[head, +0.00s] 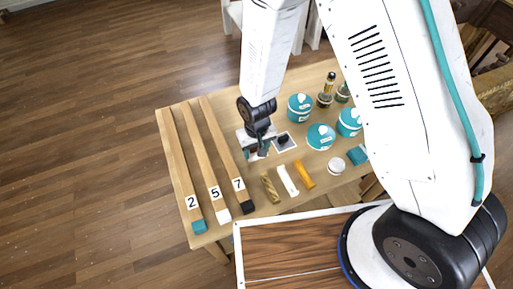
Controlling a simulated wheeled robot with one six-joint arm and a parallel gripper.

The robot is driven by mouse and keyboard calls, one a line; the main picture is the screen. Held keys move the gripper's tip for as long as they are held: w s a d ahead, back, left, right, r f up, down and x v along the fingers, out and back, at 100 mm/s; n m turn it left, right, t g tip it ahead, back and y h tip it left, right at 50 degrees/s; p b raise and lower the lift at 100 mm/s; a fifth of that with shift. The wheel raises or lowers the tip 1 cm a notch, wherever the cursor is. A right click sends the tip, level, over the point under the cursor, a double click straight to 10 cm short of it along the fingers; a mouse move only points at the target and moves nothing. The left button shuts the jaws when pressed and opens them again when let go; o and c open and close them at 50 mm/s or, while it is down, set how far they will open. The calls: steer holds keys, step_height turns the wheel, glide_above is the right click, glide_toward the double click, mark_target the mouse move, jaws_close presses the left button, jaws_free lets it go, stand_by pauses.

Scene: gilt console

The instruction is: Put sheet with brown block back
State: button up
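My gripper (262,149) points down over the middle of the wooden table, just right of the sticks. It is small and dark here, and I cannot tell whether its fingers are open or shut or hold anything. A small white-edged sheet (293,145) with a dark block (283,139) on it lies right beside the gripper. Another pale sheet-like piece (243,146) shows at the gripper's left, partly hidden by it. I cannot make out a clearly brown block on either one.
Three long sticks labelled 2 (181,165), 5 (205,155) and 7 (226,143) lie left on the table (240,222). Teal jars (300,107), small bottles (329,83), a white round piece (336,166) and three short bars (287,180) lie right and in front.

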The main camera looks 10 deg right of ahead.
steer(key=shift+r, duration=0.1)
step_height(320, 180, up, 12)
stand_by(0.5)
steer(key=d+r, duration=0.6)
steer(key=r, duration=0.4)
steer(key=s+d+r+m, duration=0.1)
steer(key=s+d+r, duration=0.6)
steer(key=s+r, duration=0.2)
steer(key=s+d+r+m+t, duration=0.1)
steer(key=s+d+r+m, duration=0.1)
steer(key=s+d+r, duration=0.5)
step_height(320, 180, up, 2)
steer(key=s, duration=0.2)
steer(key=shift+s+d, duration=0.25)
steer(key=shift+s, duration=0.1)
